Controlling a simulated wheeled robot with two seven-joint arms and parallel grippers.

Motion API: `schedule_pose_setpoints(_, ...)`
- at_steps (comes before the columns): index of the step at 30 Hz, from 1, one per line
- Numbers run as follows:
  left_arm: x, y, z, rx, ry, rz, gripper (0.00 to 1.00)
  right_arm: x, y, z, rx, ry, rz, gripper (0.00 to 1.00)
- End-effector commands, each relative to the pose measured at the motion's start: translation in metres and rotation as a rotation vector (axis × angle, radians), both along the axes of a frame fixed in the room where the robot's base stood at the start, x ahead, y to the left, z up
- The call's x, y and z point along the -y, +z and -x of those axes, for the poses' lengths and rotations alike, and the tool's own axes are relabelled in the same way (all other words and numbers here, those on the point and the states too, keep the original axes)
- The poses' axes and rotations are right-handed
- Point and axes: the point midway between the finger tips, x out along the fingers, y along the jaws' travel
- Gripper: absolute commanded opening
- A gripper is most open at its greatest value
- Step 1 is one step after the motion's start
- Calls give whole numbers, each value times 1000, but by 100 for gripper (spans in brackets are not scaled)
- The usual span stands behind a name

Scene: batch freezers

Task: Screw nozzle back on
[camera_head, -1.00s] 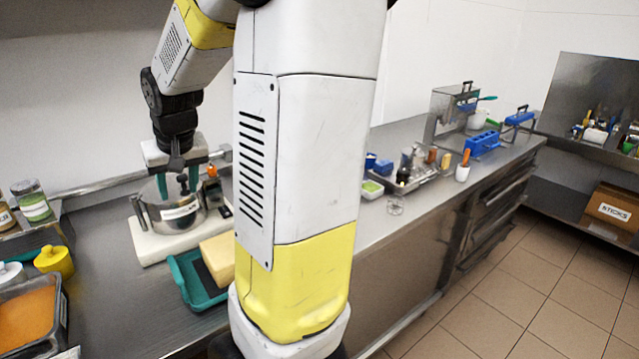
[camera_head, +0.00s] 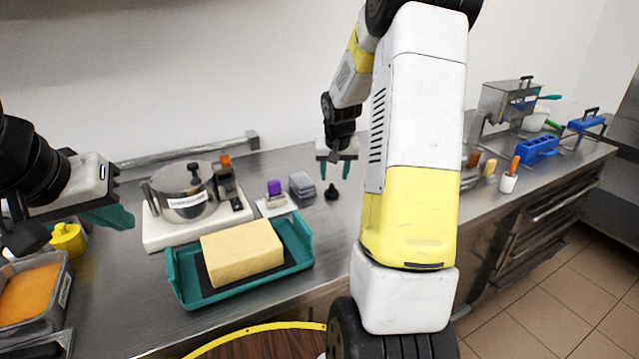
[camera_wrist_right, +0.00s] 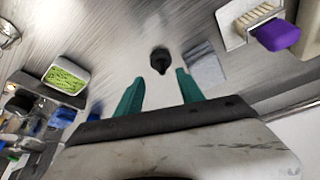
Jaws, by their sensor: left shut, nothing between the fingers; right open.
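A small black pointed piece (camera_head: 331,191), which looks like the nozzle, stands on the steel counter near the wall. In the right wrist view it (camera_wrist_right: 160,61) lies just beyond the fingertips. My right gripper (camera_head: 336,171) is open above it, apart from it, fingers pointing down. Its teal fingers (camera_wrist_right: 160,84) show nothing between them. My left gripper (camera_head: 110,216) is at the left edge, shut and empty, above the counter left of the lidded pot. I cannot make out for certain what the nozzle screws onto; my right arm hides part of the counter.
Left of the nozzle are a grey stack (camera_head: 302,185), a purple-handled item (camera_head: 274,189) and a lidded pot (camera_head: 187,192) on a white base. A teal tray (camera_head: 296,265) with a yellow block (camera_head: 242,252) is in front. A green-filled container (camera_wrist_right: 65,77) shows in the wrist view.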

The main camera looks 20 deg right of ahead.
Motion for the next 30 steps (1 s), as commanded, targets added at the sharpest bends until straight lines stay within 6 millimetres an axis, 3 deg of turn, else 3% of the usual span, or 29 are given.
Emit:
schedule_pose_setpoints(10,0,0,0,0,0,0,0,2,-23,-9,-2,0,-1,45)
schedule_pose_setpoints(20,0,0,0,0,0,0,0,3,-27,-11,-1,0,0,45)
schedule_pose_setpoints(30,0,0,0,0,0,0,0,6,-68,-30,-2,0,-1,45)
